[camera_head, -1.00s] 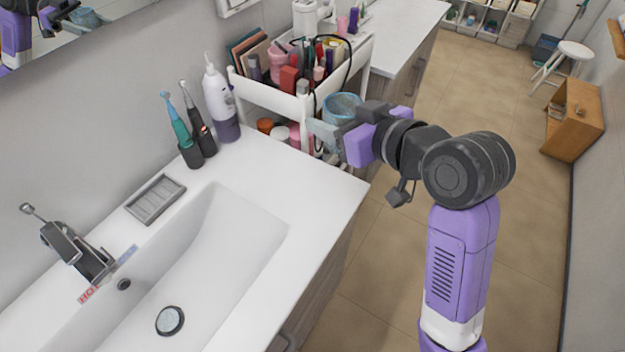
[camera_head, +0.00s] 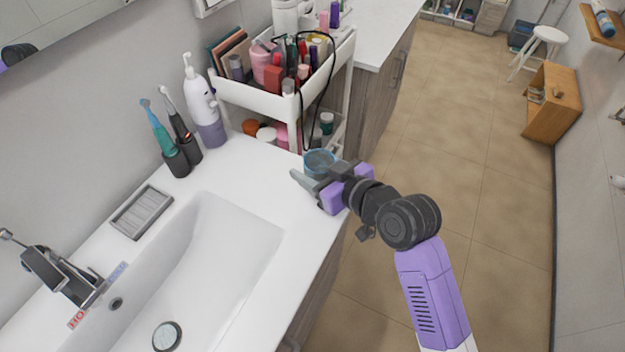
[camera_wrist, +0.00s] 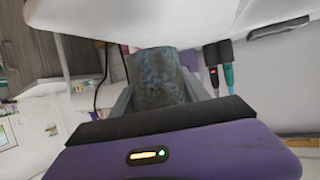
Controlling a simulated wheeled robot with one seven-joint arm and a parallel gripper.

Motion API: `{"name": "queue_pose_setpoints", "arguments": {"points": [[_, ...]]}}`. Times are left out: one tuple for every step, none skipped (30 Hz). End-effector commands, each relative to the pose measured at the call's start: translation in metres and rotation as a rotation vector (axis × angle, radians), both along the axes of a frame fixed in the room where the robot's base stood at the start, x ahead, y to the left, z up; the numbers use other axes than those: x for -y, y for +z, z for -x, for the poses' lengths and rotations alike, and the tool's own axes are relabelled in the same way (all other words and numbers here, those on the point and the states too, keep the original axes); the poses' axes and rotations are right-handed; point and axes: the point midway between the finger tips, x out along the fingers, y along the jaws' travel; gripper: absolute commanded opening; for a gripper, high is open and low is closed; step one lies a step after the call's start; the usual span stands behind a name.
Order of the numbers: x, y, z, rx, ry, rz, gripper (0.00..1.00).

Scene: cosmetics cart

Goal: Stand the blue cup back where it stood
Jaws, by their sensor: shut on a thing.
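In the wrist view the mottled blue cup (camera_wrist: 158,78) sits between the two grey fingers. The cup's lower part is hidden by my gripper in the head view. I cannot tell whether it touches the counter.
A white cosmetics cart (camera_head: 270,95), full of bottles, stands close behind the cup. The sink basin (camera_head: 205,265) lies front left. The counter's right part is bare.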

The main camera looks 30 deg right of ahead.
Motion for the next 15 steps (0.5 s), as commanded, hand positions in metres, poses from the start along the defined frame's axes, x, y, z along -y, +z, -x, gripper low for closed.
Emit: {"name": "queue_pose_setpoints", "arguments": {"points": [[0.0, -0.003, 0.0, -0.001, 0.001, -0.001, 0.02], [0.0, -0.005, 0.0, -0.002, 0.001, -0.001, 0.02], [0.0, -0.009, 0.0, -0.002, 0.001, -0.001, 0.02], [0.0, -0.012, 0.001, -0.003, 0.0, 0.0, 0.02], [0.0, -0.017, 0.001, -0.004, 0.0, 0.0, 0.02], [0.0, -0.023, 0.001, -0.004, 0.001, 0.0, 0.02], [0.0, -0.027, 0.001, -0.003, 0.0, -0.001, 0.02], [0.0, -0.032, 0.0, -0.005, 0.001, -0.002, 0.02], [0.0, -0.037, 0.0, -0.002, 0.001, -0.001, 0.02], [0.0, -0.04, 0.0, -0.003, 0.001, 0.0, 0.02], [0.0, -0.043, 0.001, -0.003, 0.0, 0.0, 0.02], [0.0, -0.045, 0.0, -0.002, 0.0, 0.0, 0.02], [0.0, -0.046, 0.0, -0.001, 0.0, -0.001, 0.02], [0.0, -0.047, 0.0, 0.0, 0.0, -0.001, 0.02], [0.0, -0.046, 0.0, 0.0, 0.0, -0.001, 0.02]]}}
